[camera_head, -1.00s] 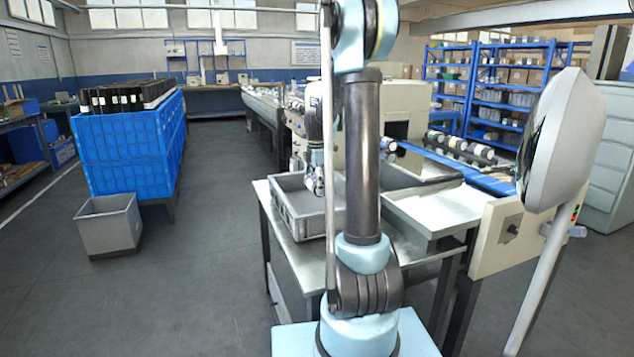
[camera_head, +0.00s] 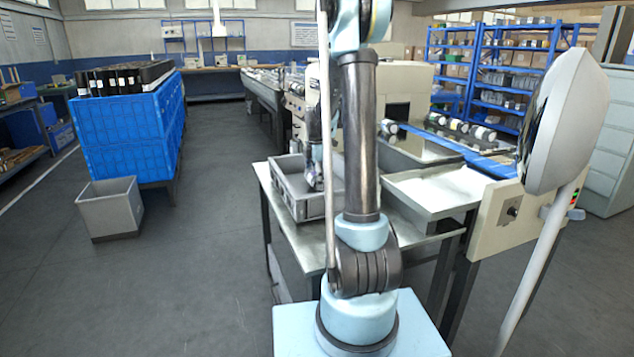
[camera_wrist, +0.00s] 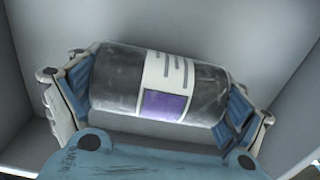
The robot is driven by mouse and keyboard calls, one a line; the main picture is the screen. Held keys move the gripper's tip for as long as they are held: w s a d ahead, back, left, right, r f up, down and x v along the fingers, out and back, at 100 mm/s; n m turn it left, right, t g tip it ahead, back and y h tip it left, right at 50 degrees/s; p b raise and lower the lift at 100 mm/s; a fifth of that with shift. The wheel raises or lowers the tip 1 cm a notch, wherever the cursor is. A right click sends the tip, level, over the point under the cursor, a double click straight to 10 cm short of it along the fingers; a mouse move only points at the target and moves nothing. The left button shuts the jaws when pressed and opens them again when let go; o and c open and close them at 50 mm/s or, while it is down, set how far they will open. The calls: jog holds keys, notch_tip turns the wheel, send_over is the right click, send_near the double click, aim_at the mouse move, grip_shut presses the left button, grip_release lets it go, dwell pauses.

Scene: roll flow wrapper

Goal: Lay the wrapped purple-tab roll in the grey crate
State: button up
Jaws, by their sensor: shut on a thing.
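The wrapped roll (camera_wrist: 118,80) is dark, with a white label and a purple tab (camera_wrist: 165,104). In the wrist view it lies across the picture between the two fingers of my gripper (camera_wrist: 160,92), which is shut on its ends. The grey crate (camera_head: 287,186) stands on a metal table left of my arm. In the wrist view its pale walls (camera_wrist: 225,32) surround the roll, so the roll is within the crate. I cannot tell whether the roll touches the crate floor. In the head view my arm hides the crate's right part, and the roll is not clearly seen.
The metal table (camera_head: 318,248) carries the crate. A metal tray (camera_head: 440,188) lies to its right, with a conveyor bearing several rolls (camera_head: 465,130) behind. A grey bin (camera_head: 110,212) stands on the floor beside blue crates (camera_head: 120,125) holding dark rolls.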

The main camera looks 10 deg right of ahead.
jog(key=shift+f, duration=0.6)
jog(key=o, duration=1.1)
jog(key=shift+c, duration=0.2)
notch_tip(320, 180, up, 12)
jog(key=shift+f, duration=0.1)
jog(key=shift+w, duration=0.1)
